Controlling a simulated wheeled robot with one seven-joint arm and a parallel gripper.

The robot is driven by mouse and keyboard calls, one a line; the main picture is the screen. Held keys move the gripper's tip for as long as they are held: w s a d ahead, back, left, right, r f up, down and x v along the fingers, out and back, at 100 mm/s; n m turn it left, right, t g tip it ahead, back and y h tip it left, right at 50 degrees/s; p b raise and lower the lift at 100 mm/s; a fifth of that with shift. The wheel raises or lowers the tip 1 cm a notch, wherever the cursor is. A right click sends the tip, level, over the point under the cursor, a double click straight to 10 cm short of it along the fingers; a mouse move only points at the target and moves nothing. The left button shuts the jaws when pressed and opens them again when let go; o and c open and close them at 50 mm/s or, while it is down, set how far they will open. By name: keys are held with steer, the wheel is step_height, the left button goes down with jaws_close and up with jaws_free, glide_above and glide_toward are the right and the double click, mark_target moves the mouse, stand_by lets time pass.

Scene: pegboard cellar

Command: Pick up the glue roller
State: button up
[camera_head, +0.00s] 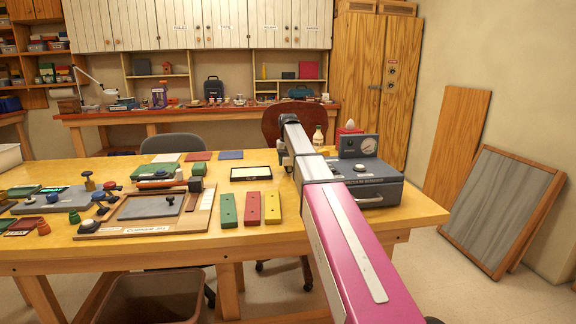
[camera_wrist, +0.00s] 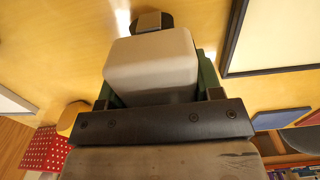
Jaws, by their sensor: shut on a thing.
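In the wrist view, a pale grey rounded block, apparently the glue roller (camera_wrist: 150,65), sits between the dark green fingers of my gripper (camera_wrist: 157,76). My gripper is shut on it. A dark knob-like piece with a brown face (camera_wrist: 153,20) shows just beyond the block; I cannot tell whether it is part of it.
The yellow table (camera_head: 300,240) has a black-framed panel (camera_head: 251,173), green, red and yellow bars, and a wooden board (camera_head: 125,228) left of my arm. A grey machine with a gauge (camera_head: 370,185) stands close on the right. The front middle edge is clear.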

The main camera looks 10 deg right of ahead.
step_height(320, 180, up, 3)
steer(key=shift+w+f, duration=0.1)
steer(key=w+a+r, duration=0.6)
steer(key=a, duration=0.3)
steer(key=shift+w+a+r, duration=0.2)
steer(key=shift+w+r, duration=0.2)
steer(key=shift+o, duration=1.3)
steer(key=s+a+f, duration=0.3)
steer(key=s+a, duration=0.4)
steer(key=shift+f, duration=2.85)
steer(key=shift+f, duration=0.5)
